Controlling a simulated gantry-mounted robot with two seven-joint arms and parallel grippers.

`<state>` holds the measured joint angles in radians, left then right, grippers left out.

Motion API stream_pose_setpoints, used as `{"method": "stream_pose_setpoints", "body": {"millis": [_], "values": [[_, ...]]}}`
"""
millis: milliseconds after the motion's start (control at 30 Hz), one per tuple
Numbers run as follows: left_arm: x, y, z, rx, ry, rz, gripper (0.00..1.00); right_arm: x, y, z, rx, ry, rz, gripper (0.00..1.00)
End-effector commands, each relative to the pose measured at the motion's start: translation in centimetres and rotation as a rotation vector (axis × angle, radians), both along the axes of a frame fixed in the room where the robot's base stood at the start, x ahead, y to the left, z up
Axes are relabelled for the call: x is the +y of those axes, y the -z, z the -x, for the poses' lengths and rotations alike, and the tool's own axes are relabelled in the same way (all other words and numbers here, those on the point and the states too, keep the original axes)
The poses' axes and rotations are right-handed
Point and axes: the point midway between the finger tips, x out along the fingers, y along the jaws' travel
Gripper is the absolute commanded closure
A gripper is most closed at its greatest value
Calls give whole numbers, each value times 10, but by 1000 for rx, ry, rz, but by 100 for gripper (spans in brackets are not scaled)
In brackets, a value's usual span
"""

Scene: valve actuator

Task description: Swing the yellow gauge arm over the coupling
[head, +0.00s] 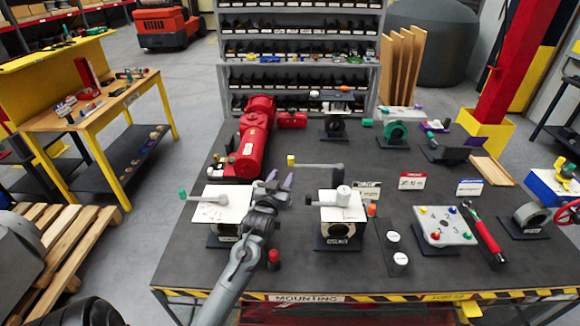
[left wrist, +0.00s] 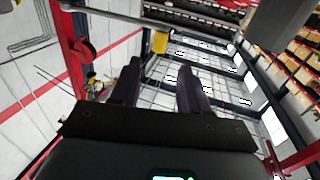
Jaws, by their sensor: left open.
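The gauge arm (head: 318,166) is a thin grey bar with a yellow tip (head: 291,160) at its left end, lying roughly level behind the middle fixture. Its yellow end also shows in the left wrist view (left wrist: 160,42), beyond and between my fingertips. The middle fixture has a white plate (head: 328,212) with a light round fitting (head: 343,195) on it; I cannot tell if this is the coupling. My left gripper (head: 280,180) is open and empty, just in front of and below the yellow tip, apart from it. My right gripper is not in view.
A second white-plated fixture (head: 222,204) with a green-tipped lever stands left of my left arm. A red actuator (head: 254,140) lies behind it. Small white-topped cylinders (head: 393,236) and a button panel (head: 443,226) stand to the right.

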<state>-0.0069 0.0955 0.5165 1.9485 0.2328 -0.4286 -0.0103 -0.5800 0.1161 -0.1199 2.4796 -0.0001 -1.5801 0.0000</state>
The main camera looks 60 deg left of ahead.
Motion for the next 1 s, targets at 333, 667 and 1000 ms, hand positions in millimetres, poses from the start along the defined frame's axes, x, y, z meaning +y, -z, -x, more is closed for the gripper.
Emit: {"method": "stream_pose_setpoints", "body": {"millis": [333,667,1000], "values": [[32,-3,-36,-3,0,-1,55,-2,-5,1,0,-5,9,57],[61,-2,-69,-3,1,0,55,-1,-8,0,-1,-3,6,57],[69,-2,-78,-2,2,-1,55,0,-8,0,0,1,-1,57]]}}
